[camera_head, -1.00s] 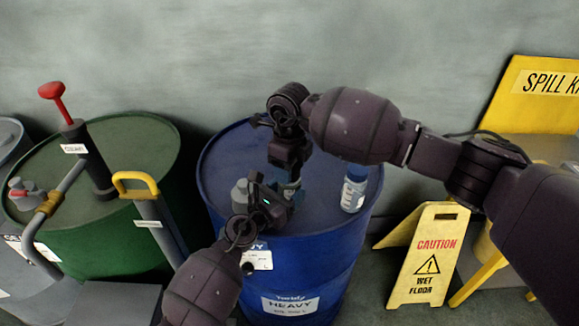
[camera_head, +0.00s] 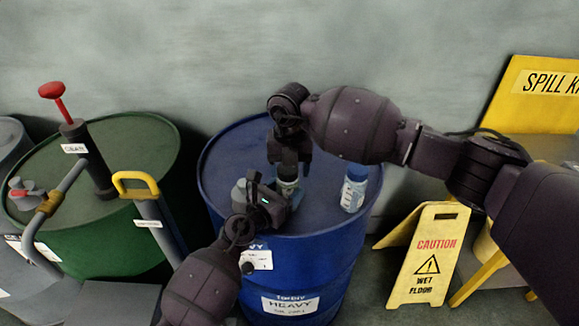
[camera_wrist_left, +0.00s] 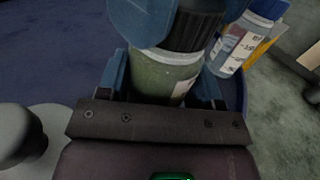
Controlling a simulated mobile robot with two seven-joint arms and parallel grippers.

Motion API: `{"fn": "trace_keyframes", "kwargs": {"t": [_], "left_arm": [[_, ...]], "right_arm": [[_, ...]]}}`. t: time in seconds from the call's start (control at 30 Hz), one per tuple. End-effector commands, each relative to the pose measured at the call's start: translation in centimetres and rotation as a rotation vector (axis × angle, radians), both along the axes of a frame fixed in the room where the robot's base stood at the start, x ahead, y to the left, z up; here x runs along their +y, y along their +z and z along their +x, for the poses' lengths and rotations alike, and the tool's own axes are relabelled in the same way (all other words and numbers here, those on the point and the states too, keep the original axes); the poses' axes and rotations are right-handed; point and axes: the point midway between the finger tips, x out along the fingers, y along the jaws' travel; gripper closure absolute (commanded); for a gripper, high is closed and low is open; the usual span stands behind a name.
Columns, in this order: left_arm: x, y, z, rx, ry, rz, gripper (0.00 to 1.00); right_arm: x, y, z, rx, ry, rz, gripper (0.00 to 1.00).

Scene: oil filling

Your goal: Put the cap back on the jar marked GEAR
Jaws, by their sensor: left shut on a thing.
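A jar with greenish contents (camera_wrist_left: 160,75) stands upright over the blue drum (camera_head: 229,165). A pale label shows at its side, but I cannot read it. My left gripper (camera_head: 281,205) is shut around the jar's body, with blue fingers on both sides. A black ribbed cap (camera_wrist_left: 192,28) is at the jar's mouth; I cannot tell whether it is fully seated. My right gripper (camera_head: 289,168) comes down from above, with its blue fingers against opposite sides of the cap. I see no gap between them. The jar is partly hidden in the head view.
A blue-capped bottle (camera_head: 354,188) stands on the drum, right of the jar. A grey container (camera_head: 239,193) is at the left, partly behind my left gripper. A green drum with a red-handled pump (camera_head: 85,155) stands left. A yellow caution sign (camera_head: 429,255) stands right.

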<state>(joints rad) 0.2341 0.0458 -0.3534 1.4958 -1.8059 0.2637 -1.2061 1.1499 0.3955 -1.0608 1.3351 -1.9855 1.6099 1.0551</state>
Motion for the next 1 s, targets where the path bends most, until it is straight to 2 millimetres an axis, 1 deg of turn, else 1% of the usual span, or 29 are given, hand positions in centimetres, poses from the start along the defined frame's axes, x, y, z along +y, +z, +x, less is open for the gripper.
{"fn": "trace_keyframes", "kwargs": {"t": [0.03, 0.1, 0.37, 0.47, 0.57, 0.67, 0.8, 1.0], "left_arm": [[0.1, 0.0, 0.0, -0.001, 0.001, 0.001, 1.00], [0.0, 0.0, 0.0, -0.001, -0.001, 0.002, 1.00], [-0.2, 0.0, -0.1, -0.001, -0.006, 0.002, 1.00], [-0.3, 0.0, -0.1, -0.001, -0.007, 0.002, 1.00], [-0.3, 0.0, -0.2, -0.001, -0.007, 0.002, 1.00], [-0.3, 0.0, -0.2, 0.000, -0.008, 0.002, 1.00], [-0.3, 0.0, -0.2, 0.000, -0.008, 0.001, 1.00], [-0.4, 0.0, -0.2, 0.000, -0.008, 0.001, 1.00]], "right_arm": [[0.0, -0.2, -0.1, 0.003, 0.001, -0.002, 0.29], [0.0, -0.2, -0.1, 0.002, 0.002, -0.001, 0.19], [0.1, 0.0, 0.0, -0.001, 0.002, 0.002, 0.19], [0.1, 0.4, 0.0, -0.003, 0.003, 0.002, 0.19], [0.1, 1.5, 0.1, -0.005, 0.003, 0.003, 0.19], [0.1, 3.2, 0.1, -0.005, 0.002, 0.002, 0.19], [0.1, 6.0, 0.1, -0.005, 0.003, 0.002, 0.19], [0.1, 9.4, 0.0, -0.003, 0.003, 0.001, 0.19]]}}
